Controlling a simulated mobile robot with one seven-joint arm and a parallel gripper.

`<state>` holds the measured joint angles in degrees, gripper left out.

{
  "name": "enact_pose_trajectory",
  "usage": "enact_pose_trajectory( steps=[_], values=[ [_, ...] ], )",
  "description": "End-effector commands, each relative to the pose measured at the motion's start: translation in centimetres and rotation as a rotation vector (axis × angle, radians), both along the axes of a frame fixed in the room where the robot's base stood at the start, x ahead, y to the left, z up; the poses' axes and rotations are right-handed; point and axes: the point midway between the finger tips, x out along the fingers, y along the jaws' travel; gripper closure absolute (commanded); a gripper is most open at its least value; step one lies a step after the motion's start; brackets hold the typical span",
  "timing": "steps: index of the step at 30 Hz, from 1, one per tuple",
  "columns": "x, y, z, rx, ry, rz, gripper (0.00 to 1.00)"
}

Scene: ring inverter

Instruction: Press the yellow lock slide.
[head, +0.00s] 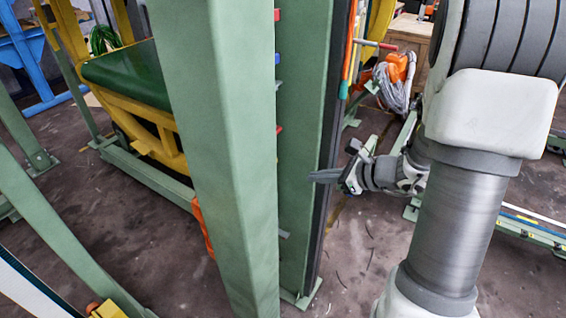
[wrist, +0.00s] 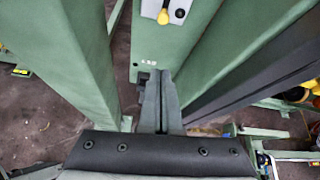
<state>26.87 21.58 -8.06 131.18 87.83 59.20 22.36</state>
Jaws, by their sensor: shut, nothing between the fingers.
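In the wrist view a small yellow piece (wrist: 164,17) with a rounded end, which looks like the lock slide, sits on a pale plate (wrist: 149,9) at the top edge. The plate is on a green panel (wrist: 148,50). My gripper (wrist: 160,78) is shut and empty, with its fingers below the yellow piece in the picture and apart from it. I cannot make out the yellow slide in the head view.
A broad green post (head: 225,150) stands left of my gripper. In the wrist view, green beams (wrist: 75,50) flank the fingers, with a dark strip (wrist: 250,90) at right. A yellow frame with a green pad (head: 128,78) stands at back left. Orange and grey cables (head: 395,85) hang behind.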

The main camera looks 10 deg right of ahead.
Motion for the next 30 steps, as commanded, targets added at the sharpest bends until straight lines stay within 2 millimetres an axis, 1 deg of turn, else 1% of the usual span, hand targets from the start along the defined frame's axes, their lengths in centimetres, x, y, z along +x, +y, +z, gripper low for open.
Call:
enact_pose_trajectory(
  steps=[10,14,17,28,29,30],
  values=[
    [0.1,0.1,-0.1,0.0,0.0,0.0,1.0],
    [0.7,0.7,-0.6,0.002,0.001,0.003,1.0],
    [1.6,1.6,-1.5,0.001,0.002,0.003,1.0],
    [6.6,6.1,-5.5,0.0,0.001,0.004,1.0],
    [6.6,6.0,-4.2,-0.002,-0.005,0.002,1.0],
    [6.6,6.1,-3.4,-0.002,-0.005,0.001,1.0]
  ],
)
